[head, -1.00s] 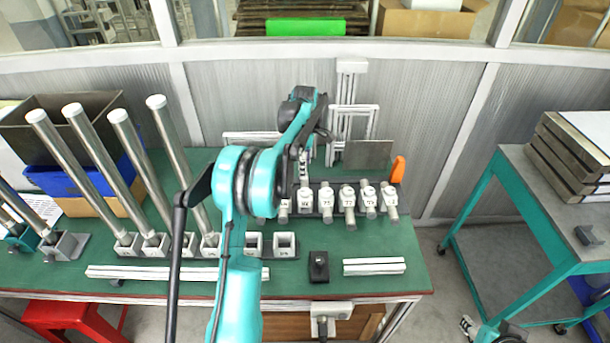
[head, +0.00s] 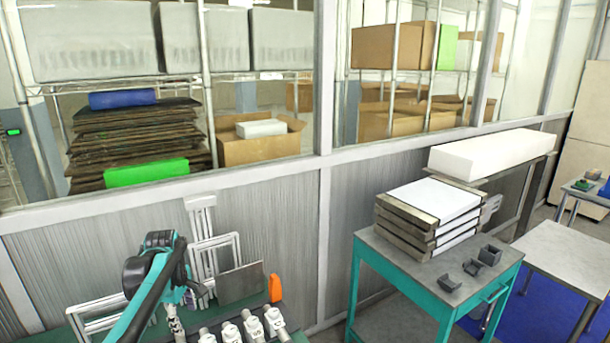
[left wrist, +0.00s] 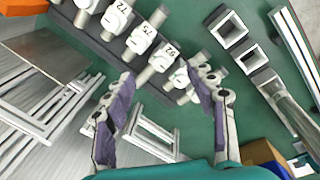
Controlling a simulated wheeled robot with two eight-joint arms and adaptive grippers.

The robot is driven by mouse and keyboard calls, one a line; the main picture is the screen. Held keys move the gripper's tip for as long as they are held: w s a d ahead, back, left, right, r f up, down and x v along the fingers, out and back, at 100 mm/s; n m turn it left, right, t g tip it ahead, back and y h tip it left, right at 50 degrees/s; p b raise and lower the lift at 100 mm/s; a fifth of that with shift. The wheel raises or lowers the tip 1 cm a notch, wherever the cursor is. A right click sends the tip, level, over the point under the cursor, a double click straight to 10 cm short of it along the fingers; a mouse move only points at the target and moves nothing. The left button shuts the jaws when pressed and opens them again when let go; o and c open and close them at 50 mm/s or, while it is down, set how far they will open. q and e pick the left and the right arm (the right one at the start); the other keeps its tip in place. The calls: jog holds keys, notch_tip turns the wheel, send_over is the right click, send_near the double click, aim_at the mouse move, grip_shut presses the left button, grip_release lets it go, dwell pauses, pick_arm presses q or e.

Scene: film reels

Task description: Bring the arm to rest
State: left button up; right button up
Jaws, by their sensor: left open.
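My left arm comes in at the lower left of the head view, with its left gripper (head: 184,309) small and partly cut by the bottom edge. In the left wrist view the two purple-padded fingers of the left gripper (left wrist: 162,72) are spread wide apart with nothing between them. Below it lies the green workbench top (left wrist: 190,130). A dark rack (left wrist: 98,48) holding several numbered white pieces with metal ends (left wrist: 155,62) sits beyond the fingertips. My right gripper is not in view.
White frames (left wrist: 150,135) and a grey plate (head: 240,283) stand at the bench's back, beside an orange object (head: 275,288). Square metal sockets (left wrist: 228,25) lie right of the rack. A teal table (head: 440,262) with stacked trays (head: 428,215) stands apart to the right.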

pick_arm(q)
jog(key=s+d+r+m+t, duration=0.1)
jog(key=s+d+m+t, duration=0.1)
jog(key=s+d+m, duration=0.55)
jog(key=s+d+r+m+t, duration=0.2)
jog(key=s+d+m, duration=0.25)
jog(key=s, duration=0.55)
jog(key=s+d+f+m+t, duration=0.1)
jog(key=s+d+f+m, duration=0.2)
jog(key=s, duration=0.4)
jog(key=shift+f+m+t, duration=0.3)
jog(key=shift+f+m, duration=0.5)
jog(key=shift+m, duration=0.2)
